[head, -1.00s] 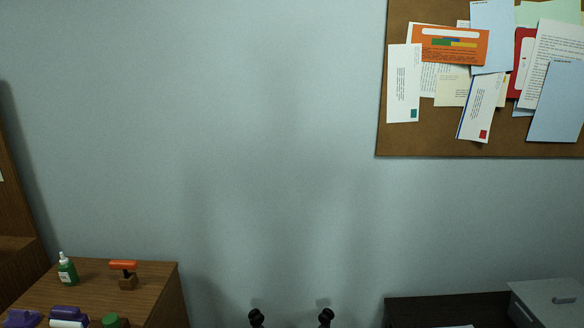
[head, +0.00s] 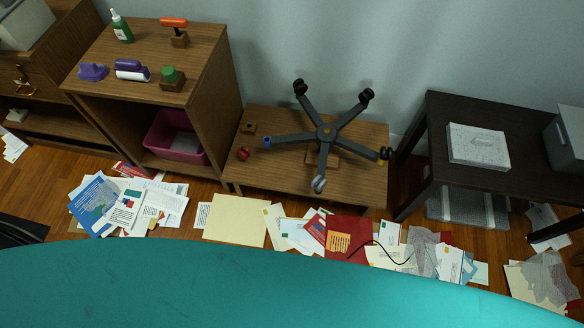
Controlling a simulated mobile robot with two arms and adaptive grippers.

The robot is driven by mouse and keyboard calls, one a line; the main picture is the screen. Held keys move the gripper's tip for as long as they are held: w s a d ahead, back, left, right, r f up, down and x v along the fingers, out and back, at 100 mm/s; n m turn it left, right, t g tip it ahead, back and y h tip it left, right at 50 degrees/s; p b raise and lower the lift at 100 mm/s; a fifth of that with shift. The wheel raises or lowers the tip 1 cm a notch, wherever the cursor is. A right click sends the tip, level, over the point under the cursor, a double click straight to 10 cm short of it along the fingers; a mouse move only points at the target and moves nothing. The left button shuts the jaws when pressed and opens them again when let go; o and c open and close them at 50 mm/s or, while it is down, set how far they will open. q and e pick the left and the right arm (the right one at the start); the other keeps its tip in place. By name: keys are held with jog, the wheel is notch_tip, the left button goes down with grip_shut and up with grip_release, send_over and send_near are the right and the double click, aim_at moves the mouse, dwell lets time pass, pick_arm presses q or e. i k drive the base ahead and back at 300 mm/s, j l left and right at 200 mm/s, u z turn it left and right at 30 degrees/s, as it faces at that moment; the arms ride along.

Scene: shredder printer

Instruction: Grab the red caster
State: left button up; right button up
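The red caster (head: 243,154) is a small dark red round piece on the low wooden table (head: 375,182), near its left end, in the head view. It lies beside the blue-tipped leg of an upturned chair base (head: 326,134) and appears detached from it. A small wooden block (head: 248,127) sits just behind the caster. Neither of my grippers is in view.
A wooden shelf (head: 205,50) stands left of the low table and a dark table (head: 510,185) stands right. Papers, including a red folder (head: 348,235), cover the floor in front. A large teal surface (head: 280,285) fills the bottom.

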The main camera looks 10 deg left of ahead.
aim_at(245, 153)
jog(key=u, duration=0.85)
